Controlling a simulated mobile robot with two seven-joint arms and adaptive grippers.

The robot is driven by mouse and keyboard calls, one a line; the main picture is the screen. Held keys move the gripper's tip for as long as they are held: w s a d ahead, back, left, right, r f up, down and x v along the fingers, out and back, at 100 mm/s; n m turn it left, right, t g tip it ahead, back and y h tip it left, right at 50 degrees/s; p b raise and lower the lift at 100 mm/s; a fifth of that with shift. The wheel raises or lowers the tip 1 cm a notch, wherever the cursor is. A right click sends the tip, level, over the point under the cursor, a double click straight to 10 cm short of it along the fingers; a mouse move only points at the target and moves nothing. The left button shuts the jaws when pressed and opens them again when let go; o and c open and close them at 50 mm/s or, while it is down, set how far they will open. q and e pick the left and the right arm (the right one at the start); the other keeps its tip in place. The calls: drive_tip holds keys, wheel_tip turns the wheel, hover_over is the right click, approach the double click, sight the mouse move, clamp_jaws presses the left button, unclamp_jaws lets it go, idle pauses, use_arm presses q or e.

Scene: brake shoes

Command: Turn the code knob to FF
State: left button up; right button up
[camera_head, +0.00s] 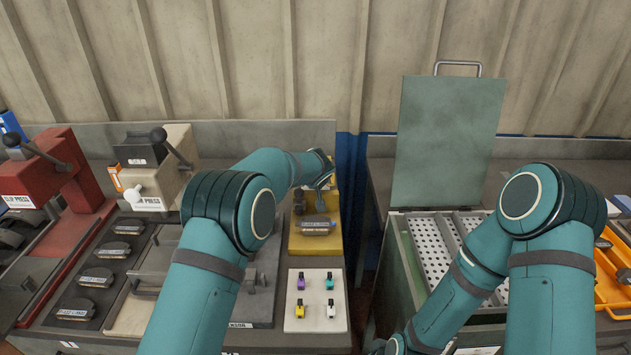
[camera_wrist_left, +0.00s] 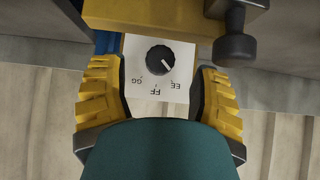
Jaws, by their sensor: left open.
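The code knob (camera_wrist_left: 160,59) is a round black dial with a white pointer, on a white plate (camera_wrist_left: 139,92) fixed to a yellow machine (camera_wrist_left: 150,20). The plate reads GG, FF and EE, upside down in the left wrist view. The pointer is turned toward the EE side. My left gripper (camera_wrist_left: 159,100) is open, its two yellow-padded fingers on either side of the plate, apart from the knob. In the head view the left arm reaches the yellow machine (camera_head: 310,243), and its hand hides the knob. My right gripper is outside the view.
A dark lever or handle end (camera_wrist_left: 234,49) juts out beside the knob plate. A white board (camera_head: 316,313) with small coloured clips lies in front of the yellow machine. A red press (camera_head: 55,170) and a beige press (camera_head: 165,170) stand left. An open green case (camera_head: 445,140) stands right.

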use_arm(q)
drive_tip(key=shift+x, duration=1.55)
drive_tip(key=shift+o, duration=0.2)
clamp_jaws()
